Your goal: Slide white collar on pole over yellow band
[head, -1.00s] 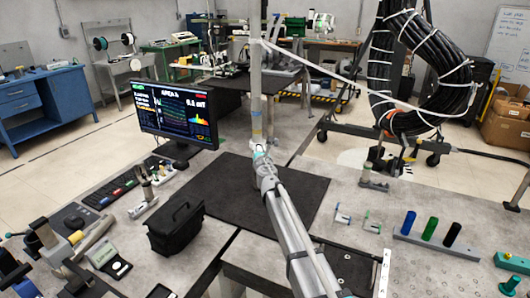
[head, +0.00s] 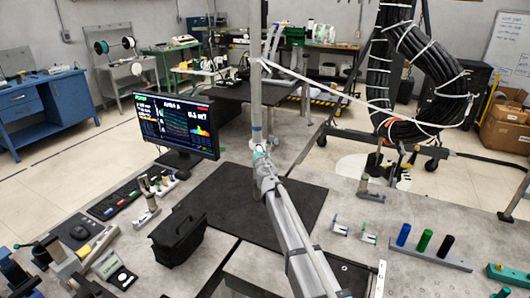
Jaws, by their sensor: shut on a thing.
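My arm reaches away from me, and the gripper is shut at the pole's lower visible part. A small white piece at the fingertips looks like the white collar (head: 260,149). The fingers hide much of it, so I cannot tell how fully it surrounds the pole. A faint yellowish stretch just above may be the yellow band, but it is too small to be sure.
A thin white line (head: 350,98) runs from the pole to the hanging black cable coil (head: 430,70). A monitor (head: 176,120) and black case (head: 178,236) stand left. A black mat (head: 215,200) lies below. Coloured cylinders on a rack (head: 435,256) stand right.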

